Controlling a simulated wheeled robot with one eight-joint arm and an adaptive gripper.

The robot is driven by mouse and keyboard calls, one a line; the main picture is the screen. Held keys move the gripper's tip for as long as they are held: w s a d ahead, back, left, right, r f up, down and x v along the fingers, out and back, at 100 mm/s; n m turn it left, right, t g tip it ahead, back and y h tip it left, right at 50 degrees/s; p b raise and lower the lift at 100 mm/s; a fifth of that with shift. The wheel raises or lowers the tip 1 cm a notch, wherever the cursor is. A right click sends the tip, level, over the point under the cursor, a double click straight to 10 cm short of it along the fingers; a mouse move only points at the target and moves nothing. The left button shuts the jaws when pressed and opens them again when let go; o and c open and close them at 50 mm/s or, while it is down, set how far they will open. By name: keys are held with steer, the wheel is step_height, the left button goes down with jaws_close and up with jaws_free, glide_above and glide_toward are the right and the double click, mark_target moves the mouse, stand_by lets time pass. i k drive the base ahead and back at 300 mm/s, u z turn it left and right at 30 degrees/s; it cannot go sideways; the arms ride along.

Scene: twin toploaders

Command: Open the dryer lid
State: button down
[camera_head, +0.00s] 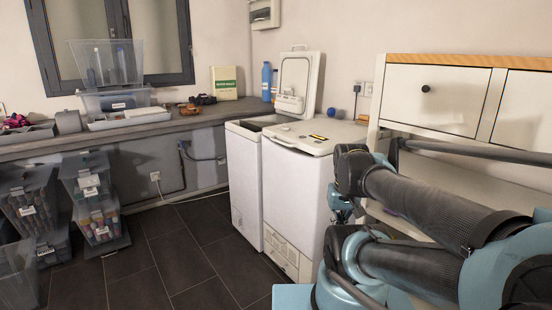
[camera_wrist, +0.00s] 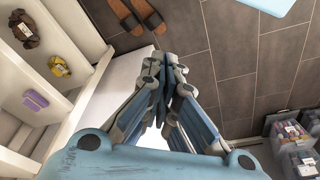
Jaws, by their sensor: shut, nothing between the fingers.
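Two white top-loading machines stand side by side in the head view. My gripper (camera_head: 341,215) is below lid height, in front of the dryer's right side, partly hidden by my arm. In the wrist view my gripper (camera_wrist: 168,62) has its fingers together, pointing down, with nothing between them.
A white cabinet (camera_head: 430,97) with a wooden top stands right of the dryer, its shelves near my arm. A counter (camera_head: 130,130) runs along the left wall. Clear bins (camera_head: 95,205) stand on the left floor. Sandals (camera_wrist: 137,17) lie on the tiles. The middle floor is clear.

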mark_target(331, 133)
steer(key=z, duration=1.2)
steer(key=k, duration=1)
steer(key=u, duration=1.2)
steer(key=i, duration=1)
